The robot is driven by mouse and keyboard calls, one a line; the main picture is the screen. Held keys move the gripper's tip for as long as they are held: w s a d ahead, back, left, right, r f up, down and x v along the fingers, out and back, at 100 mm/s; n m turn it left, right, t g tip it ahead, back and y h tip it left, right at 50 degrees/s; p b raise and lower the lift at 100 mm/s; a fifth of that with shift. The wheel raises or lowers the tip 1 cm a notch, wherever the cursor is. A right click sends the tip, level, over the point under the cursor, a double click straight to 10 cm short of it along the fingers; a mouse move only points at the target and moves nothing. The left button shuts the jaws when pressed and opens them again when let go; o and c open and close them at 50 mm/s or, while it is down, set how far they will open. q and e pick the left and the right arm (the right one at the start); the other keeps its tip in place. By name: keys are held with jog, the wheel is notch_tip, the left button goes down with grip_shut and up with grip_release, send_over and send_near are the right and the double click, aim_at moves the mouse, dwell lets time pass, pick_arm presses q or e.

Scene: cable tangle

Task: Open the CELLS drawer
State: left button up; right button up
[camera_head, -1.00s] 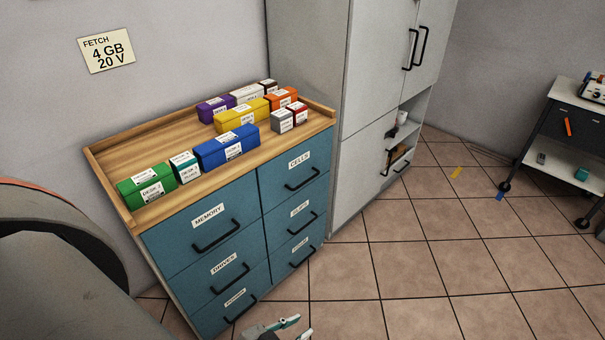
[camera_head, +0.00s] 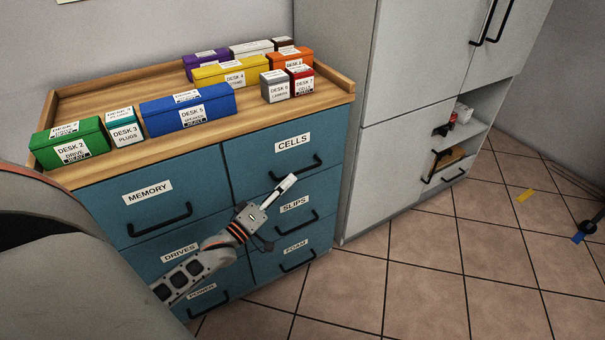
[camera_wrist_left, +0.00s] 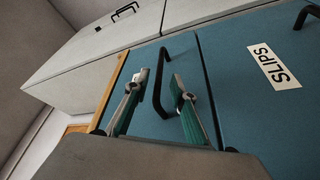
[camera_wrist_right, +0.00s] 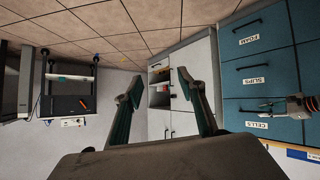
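The CELLS drawer (camera_head: 268,148) is the top right blue drawer of the cabinet; its front looks flush, so it stands closed. Its black bar handle (camera_head: 296,168) shows below the label. My left gripper (camera_head: 286,187) is just in front of that handle. In the left wrist view the handle (camera_wrist_left: 158,85) lies between the two spread fingers of my left gripper (camera_wrist_left: 160,95); contact cannot be told. My right gripper (camera_wrist_right: 160,90) is open and empty, away from the cabinet. The right wrist view shows the CELLS label (camera_wrist_right: 257,125) upside down.
The SLIPS drawer (camera_head: 320,195) is directly below, and the MEMORY drawer (camera_head: 105,207) is to the left. Labelled boxes, such as the blue box (camera_head: 165,113), stand on the wooden top (camera_head: 90,177). A grey cupboard (camera_head: 400,150) adjoins on the right.

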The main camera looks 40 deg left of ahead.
aim_at(299, 172)
pick_arm(q)
jog(key=shift+b+x, duration=0.35)
jog(key=shift+x, duration=2.55)
grip_shut()
